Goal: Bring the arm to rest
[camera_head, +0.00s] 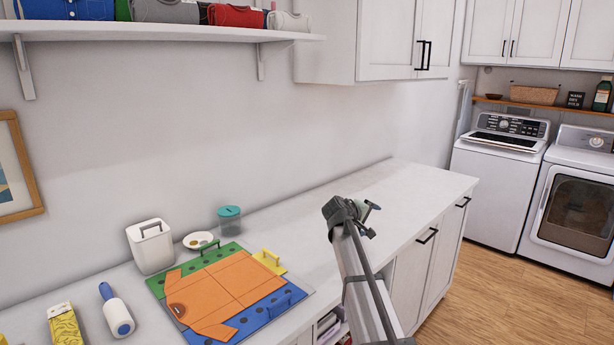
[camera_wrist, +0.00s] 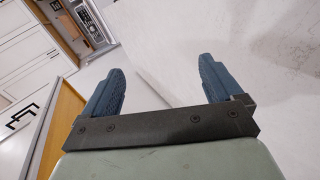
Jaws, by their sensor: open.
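My gripper (camera_head: 372,208) is at the end of my arm, raised above the front part of the white counter (camera_head: 420,187) in the head view. In the wrist view my gripper (camera_wrist: 160,88) shows two blue fingers spread wide apart with nothing between them. It touches nothing that I can see. The orange shirt (camera_head: 225,288) lies on the coloured folding board (camera_head: 160,284), to the left of my arm and apart from it.
A white canister (camera_head: 150,246), a teal-lidded jar (camera_head: 229,219), a small dish (camera_head: 198,240) and a lint roller (camera_head: 116,311) stand around the board. The counter's far end is clear. A washer (camera_head: 497,178) and dryer (camera_head: 573,205) stand at right; a shelf (camera_head: 150,31) hangs upper left.

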